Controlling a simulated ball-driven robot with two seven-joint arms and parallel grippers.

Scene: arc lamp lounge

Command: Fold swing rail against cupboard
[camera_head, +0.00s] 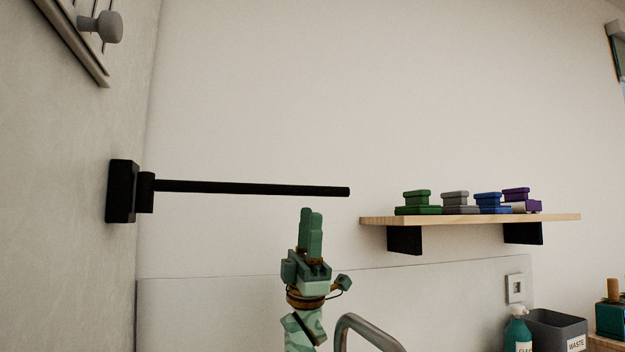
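The swing rail (250,188) is a thin black bar. It sticks out to the right, nearly level, from a black bracket (122,191) on the plain surface at the left. Its right end is free. My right gripper (311,232) is green and points up, its fingertips a little below the rail's free end in the picture. Its two fingers overlap from this side, so any gap between them is hidden. It shows nothing held. Whether it touches the rail cannot be told, but a gap shows in the picture. No cupboard can be clearly made out. My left gripper is not in view.
A wooden shelf (470,218) with several coloured lidded boxes is right of the rail's end. A curved metal pipe (365,325) rises beside my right arm. A spray bottle (518,332) and waste bin (556,332) stand lower right. A framed panel with a knob (103,26) is upper left.

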